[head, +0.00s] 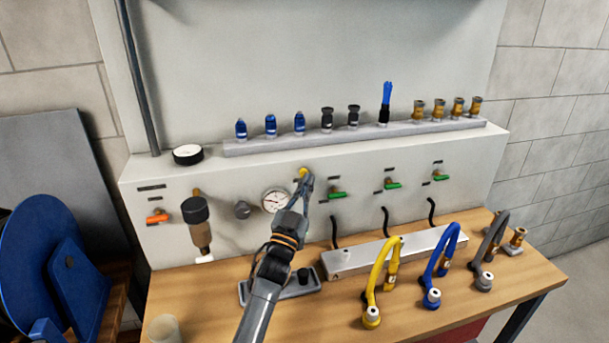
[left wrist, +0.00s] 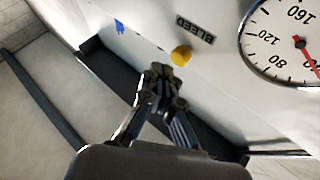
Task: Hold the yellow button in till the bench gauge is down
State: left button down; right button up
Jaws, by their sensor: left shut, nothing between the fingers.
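The yellow button (head: 303,172) sits on the front of the pale bench panel; in the left wrist view the button (left wrist: 181,55) is beside a "BLEED" label. My left gripper (head: 305,184) is shut and empty, its tips just below the button. In the left wrist view the gripper tips (left wrist: 161,72) show beside the button, seemingly a little apart from it; contact is not clear. The bench gauge (head: 274,201) is left of the gripper. In the left wrist view the gauge (left wrist: 275,50) is cut off by the edge; its red needle shows partly, so the reading is unclear. My right gripper is not in view.
Green-handled valves (head: 337,192) are right of the button; an orange-handled valve (head: 158,217) and a filter bowl (head: 198,228) are left. Yellow (head: 376,275), blue (head: 440,262) and grey (head: 492,245) hoses stand on the wooden bench. A rail (head: 250,146) of fittings runs above.

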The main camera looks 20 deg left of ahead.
pick_arm(q)
jog(key=shift+w+a, duration=0.1)
dwell(0.7)
jog(key=shift+w+a, duration=0.15)
jog(key=shift+w, duration=0.1)
jog(key=shift+w+a+b, duration=0.3)
jog(key=shift+w+b, duration=0.15)
jog(key=shift+b, duration=0.2)
dwell(0.6)
jog(key=shift+s, duration=0.1)
dwell(1.7)
jog(key=shift+s+d+p, duration=0.5)
jog(key=shift+s+d, duration=0.05)
jog(key=shift+s, duration=0.2)
jog(key=s+d+p, duration=0.1)
jog(key=s, duration=0.1)
jog(key=s+d+p, duration=0.1)
jog(key=s, duration=0.1)
jog(key=shift+d, duration=0.4)
